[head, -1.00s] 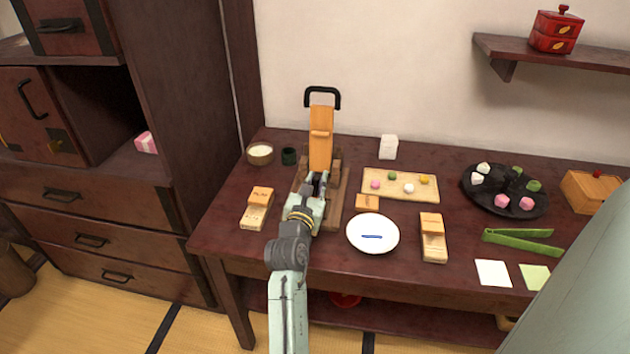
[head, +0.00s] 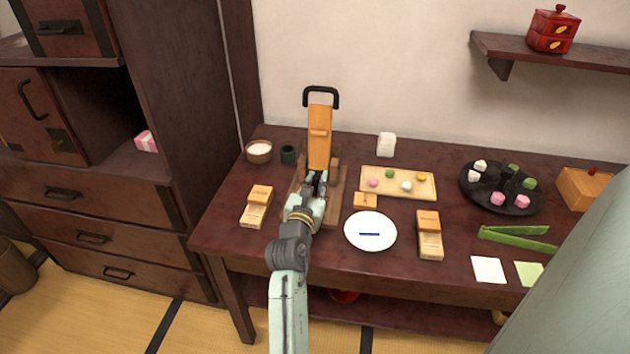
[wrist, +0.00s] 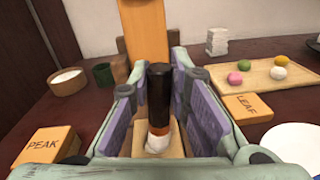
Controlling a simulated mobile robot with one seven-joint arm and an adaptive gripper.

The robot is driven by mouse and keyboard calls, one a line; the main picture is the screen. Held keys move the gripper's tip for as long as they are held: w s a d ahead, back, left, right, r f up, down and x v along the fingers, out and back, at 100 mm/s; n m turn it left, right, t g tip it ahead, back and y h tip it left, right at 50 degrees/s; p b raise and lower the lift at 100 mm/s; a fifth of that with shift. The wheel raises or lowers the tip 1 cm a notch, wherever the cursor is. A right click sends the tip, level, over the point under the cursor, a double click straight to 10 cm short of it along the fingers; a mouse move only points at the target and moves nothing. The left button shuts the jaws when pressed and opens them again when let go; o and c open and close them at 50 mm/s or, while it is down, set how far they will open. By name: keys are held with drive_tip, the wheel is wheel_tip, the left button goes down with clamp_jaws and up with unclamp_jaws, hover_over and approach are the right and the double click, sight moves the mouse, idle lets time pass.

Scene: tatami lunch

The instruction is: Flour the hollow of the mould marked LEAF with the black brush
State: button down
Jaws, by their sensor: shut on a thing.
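My gripper (wrist: 158,100) is shut on the black brush (wrist: 158,88), its dark handle upright between the pads and its pale bristles pointing down. Under the bristles is a pale wooden surface; I cannot tell whether they touch it. In the head view my gripper (head: 318,183) is over the wooden stand (head: 331,210), and the brush is hard to make out. The orange block marked LEAF (wrist: 245,106) lies to the right of my gripper; it also shows in the head view (head: 366,200). Its hollow is not visible.
The mould marked PEAK (wrist: 45,150) lies left, another mould (head: 430,236) right. An upright orange board (head: 319,140) with a black handle rises behind my gripper. A green cup (head: 288,155), sweets board (head: 412,190) and white plate (head: 370,245) stand near.

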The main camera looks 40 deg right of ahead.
drive_tip(key=shift+w+a, duration=0.15)
drive_tip(key=shift+w+a, duration=0.1)
drive_tip(key=shift+w, duration=0.05)
drive_tip(key=shift+d, duration=0.25)
drive_tip(key=shift+s+a, duration=0.3)
idle(0.3)
drive_tip(key=shift+w+d, duration=0.15)
idle(0.4)
drive_tip(key=shift+r, duration=4.05)
